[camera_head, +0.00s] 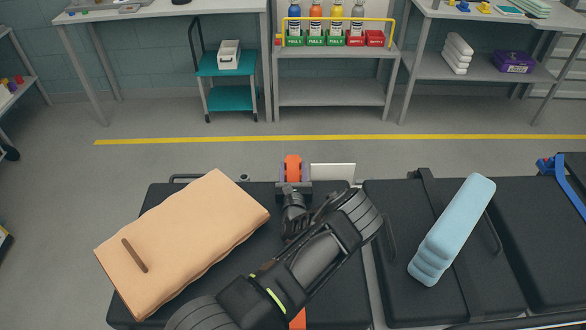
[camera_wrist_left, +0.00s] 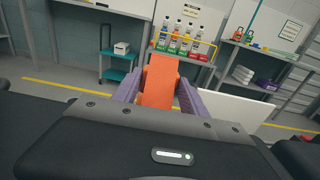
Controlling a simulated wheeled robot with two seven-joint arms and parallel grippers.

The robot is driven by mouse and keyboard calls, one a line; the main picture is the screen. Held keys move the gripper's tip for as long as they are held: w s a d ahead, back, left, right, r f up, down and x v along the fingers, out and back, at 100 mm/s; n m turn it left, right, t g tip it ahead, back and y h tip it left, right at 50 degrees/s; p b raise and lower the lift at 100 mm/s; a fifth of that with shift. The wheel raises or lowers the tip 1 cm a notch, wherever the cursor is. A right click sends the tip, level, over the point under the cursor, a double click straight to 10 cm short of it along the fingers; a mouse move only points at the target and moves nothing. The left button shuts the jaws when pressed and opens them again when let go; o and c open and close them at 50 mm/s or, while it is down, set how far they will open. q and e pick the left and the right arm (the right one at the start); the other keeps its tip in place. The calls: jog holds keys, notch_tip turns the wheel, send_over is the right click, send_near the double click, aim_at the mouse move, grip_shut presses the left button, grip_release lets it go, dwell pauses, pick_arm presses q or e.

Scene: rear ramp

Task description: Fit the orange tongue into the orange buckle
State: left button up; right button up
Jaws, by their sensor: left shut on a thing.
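My left gripper (camera_head: 293,180) is shut on an orange piece that looks like the orange tongue (camera_head: 292,168). In the left wrist view the tongue (camera_wrist_left: 160,82) stands up between the two purple-grey fingers of the left gripper (camera_wrist_left: 158,92). The gripper is at the far edge of the black padded bench (camera_head: 160,195). A short length of orange strap (camera_head: 298,319) shows at the bottom, below my arm. I cannot make out the orange buckle; my arm hides part of the bench. My right gripper is not in view.
A tan cushion (camera_head: 180,245) lies left of my arm. A light-blue rolled pad (camera_head: 452,230) lies on the right bench section. A blue strap (camera_head: 570,187) is at the far right. A white panel (camera_head: 333,172) stands just behind the gripper. Floor beyond is clear.

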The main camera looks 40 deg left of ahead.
pick_arm(q)
jog(key=shift+f, duration=0.15)
jog(key=shift+r, duration=0.25)
jog(key=shift+r+p, duration=0.65)
jog(key=shift+p, duration=0.1)
dwell(1.2)
jog(key=shift+f+b, duration=0.65)
jog(key=shift+f, duration=0.25)
jog(key=o, duration=1.5)
jog(key=shift+s, duration=0.1)
jog(key=shift+d+f, duration=0.1)
